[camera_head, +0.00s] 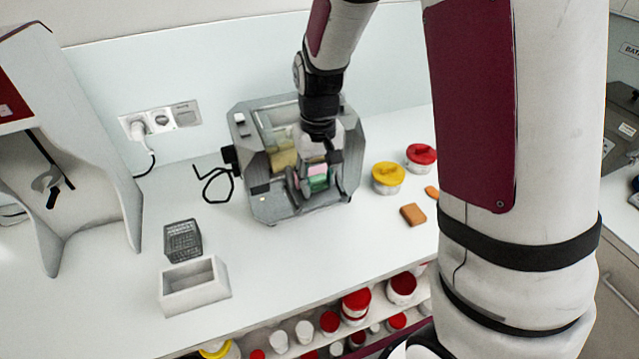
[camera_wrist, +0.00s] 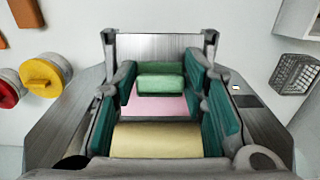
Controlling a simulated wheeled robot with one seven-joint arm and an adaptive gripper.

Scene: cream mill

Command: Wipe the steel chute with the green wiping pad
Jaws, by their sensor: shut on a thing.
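My gripper (camera_head: 318,172) is inside the grey mill (camera_head: 258,199), pointing down. In the wrist view its teal-lined fingers (camera_wrist: 161,80) are shut on the green wiping pad (camera_wrist: 160,84). The green pad also shows low between the fingers in the head view (camera_head: 318,184). The steel chute (camera_wrist: 160,48), a brushed metal plate with raised side rails, lies just beyond the pad in the wrist view. I cannot tell whether the pad touches it. A pink surface (camera_wrist: 160,105) and a cream-coloured one (camera_wrist: 155,141) show between the fingers, behind the pad.
Right of the mill stand a yellow-lidded jar (camera_head: 388,175) and a red-lidded jar (camera_head: 421,155), with an orange-brown block (camera_head: 413,214) in front. A dark wire basket (camera_head: 183,240) and a white open box (camera_head: 194,297) stand at front left. The counter before the mill is clear.

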